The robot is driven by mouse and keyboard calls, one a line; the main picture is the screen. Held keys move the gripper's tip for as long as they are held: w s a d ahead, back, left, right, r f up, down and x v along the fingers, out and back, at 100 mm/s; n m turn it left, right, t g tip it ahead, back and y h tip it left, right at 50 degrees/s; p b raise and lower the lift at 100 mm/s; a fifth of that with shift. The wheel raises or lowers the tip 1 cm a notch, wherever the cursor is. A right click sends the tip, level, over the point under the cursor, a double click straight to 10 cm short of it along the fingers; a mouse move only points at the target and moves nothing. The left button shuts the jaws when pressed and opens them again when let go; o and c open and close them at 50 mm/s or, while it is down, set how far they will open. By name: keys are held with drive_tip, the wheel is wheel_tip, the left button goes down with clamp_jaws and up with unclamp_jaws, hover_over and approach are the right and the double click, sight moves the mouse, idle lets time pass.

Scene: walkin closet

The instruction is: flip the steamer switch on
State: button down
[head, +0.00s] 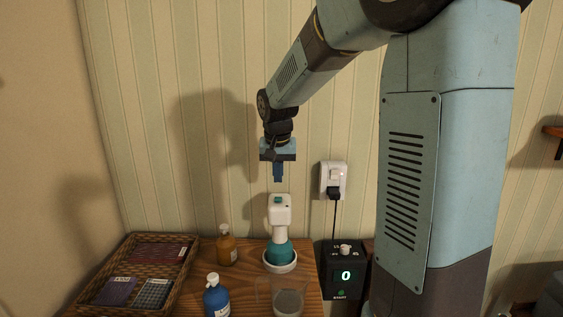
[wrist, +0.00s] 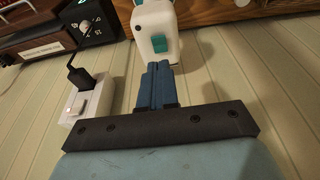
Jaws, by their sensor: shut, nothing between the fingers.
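The steamer (head: 281,214) stands upright on the wooden table, with a white head and a teal body in a round white base. A small teal switch (head: 278,199) sits on its white head; it also shows in the wrist view (wrist: 159,43). I cannot tell the switch's position. My gripper (head: 278,178) is shut and empty, pointing down above the steamer head. In the head view a small gap shows between fingertips and switch. In the wrist view the blue fingertips (wrist: 159,66) appear just short of the switch, roughly in line with it.
A white wall outlet (head: 328,178) holds a black plug, its cord running down to a black box (head: 344,262) showing 0. A brown bottle (head: 227,249), a blue bottle (head: 216,300), a clear cup (head: 288,302) and a wicker tray (head: 187,262) share the table.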

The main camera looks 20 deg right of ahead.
hover_over(278, 200)
drive_tip(key=f, duration=0.4)
drive_tip(key=shift+s+f, duration=0.1)
drive_tip(key=shift+s, duration=0.15)
drive_tip(key=shift+s+a+f, duration=0.1)
drive_tip(key=shift+f, duration=0.8)
drive_tip(key=shift+f, duration=0.1)
drive_tip(key=shift+s+f, duration=0.1)
drive_tip(key=shift+f, duration=0.1)
drive_tip(key=shift+w+d+r, duration=0.2)
drive_tip(key=shift+w+r, duration=0.15)
drive_tip(key=shift+w, duration=0.35)
